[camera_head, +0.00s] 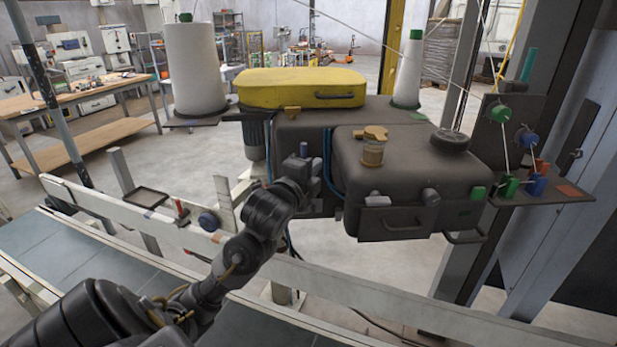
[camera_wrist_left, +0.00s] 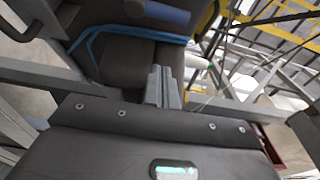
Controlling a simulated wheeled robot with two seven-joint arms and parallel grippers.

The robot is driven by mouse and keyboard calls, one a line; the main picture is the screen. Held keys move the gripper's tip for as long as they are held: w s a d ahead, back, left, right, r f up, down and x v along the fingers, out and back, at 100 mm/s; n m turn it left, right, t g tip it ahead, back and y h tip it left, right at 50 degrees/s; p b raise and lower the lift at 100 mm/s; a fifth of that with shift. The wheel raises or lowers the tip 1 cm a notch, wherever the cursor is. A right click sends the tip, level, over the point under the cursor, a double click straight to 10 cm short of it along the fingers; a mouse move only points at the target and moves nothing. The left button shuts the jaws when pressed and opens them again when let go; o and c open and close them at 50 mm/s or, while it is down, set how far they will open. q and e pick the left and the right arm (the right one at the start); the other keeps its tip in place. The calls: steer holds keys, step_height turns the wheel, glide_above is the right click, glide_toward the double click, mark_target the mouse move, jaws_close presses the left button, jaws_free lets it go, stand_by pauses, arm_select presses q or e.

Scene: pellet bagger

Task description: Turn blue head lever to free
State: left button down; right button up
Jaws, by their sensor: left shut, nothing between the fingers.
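The dark grey machine head (camera_head: 400,155) hangs above the rail, with a yellow cover (camera_head: 300,87) behind it. My left gripper (camera_head: 301,166) is at the left side of the head, near its blue cables (camera_head: 328,160). In the left wrist view, the gripper fingers (camera_wrist_left: 163,87) are shut with nothing between them. A blue cylindrical piece with a dark end, likely the blue head lever (camera_wrist_left: 168,12), lies beyond the fingertips, apart from them. In the head view, a small blue piece (camera_head: 303,149) shows just above my gripper. My right gripper is not in view.
White thread cones (camera_head: 193,70) stand behind the head. A white rail (camera_head: 150,215) and a conveyor (camera_head: 60,255) run below my left arm. A bracket with coloured knobs (camera_head: 503,113) stands at the right. A wooden workbench (camera_head: 80,95) is far left.

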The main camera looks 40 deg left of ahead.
mark_target(304, 154)
arm_select(q)
steer(key=w+a+p, duration=0.2)
steer(key=a+p, duration=0.1)
steer(key=w+a+p, duration=0.1)
steer(key=shift+w+a+r, duration=0.25)
steer(key=shift+a, duration=0.05)
stand_by(0.5)
